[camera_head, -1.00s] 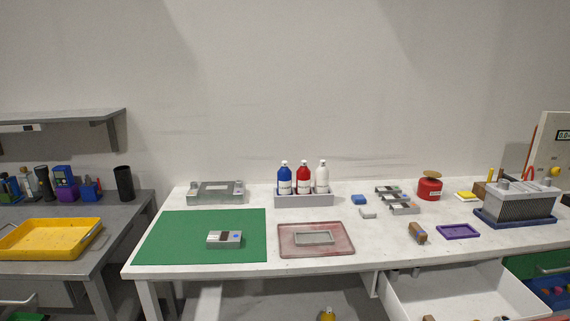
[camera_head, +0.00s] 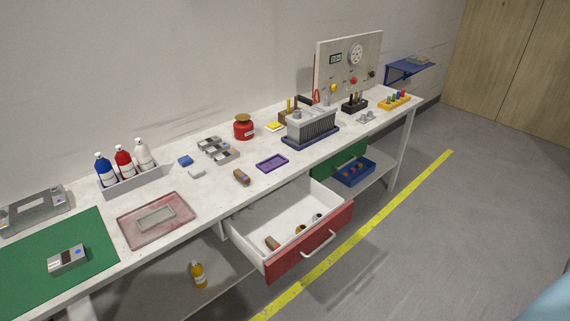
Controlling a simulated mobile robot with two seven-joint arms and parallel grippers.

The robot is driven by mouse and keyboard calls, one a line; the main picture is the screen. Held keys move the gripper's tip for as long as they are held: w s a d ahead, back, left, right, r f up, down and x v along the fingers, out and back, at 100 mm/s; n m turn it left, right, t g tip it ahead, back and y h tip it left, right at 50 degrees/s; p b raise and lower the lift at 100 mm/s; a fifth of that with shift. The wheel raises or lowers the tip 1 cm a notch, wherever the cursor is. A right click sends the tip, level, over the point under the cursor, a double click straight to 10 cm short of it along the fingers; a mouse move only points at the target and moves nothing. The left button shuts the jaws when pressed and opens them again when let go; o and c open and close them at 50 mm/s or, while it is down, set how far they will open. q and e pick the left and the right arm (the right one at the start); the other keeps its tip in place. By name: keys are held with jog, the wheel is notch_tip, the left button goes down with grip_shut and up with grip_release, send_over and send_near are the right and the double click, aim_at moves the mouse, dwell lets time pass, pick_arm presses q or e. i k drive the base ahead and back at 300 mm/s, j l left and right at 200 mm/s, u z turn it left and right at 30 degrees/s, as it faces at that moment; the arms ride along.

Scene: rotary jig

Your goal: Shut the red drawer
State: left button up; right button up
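The red drawer (camera_head: 284,262) hangs pulled out from under the white workbench. Its front is red, with a pale bar handle (camera_head: 318,244). Its white inside shows a brown block (camera_head: 272,243) and a few small round items toward the front right. Neither of my grippers shows in the head view.
The white bench (camera_head: 190,185) carries a green mat, a pink tray (camera_head: 157,241), bottles in a rack and a purple tray (camera_head: 272,163). A blue bin (camera_head: 353,173) sits on the lower shelf right of the drawer. The floor in front, with a yellow line (camera_head: 372,218), is clear.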

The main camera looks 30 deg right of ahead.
aim_at(277, 215)
jog(key=z, duration=1.15)
jog(key=j+u, duration=0.35)
jog(key=i+j+u, duration=0.1)
jog(key=u, duration=0.25)
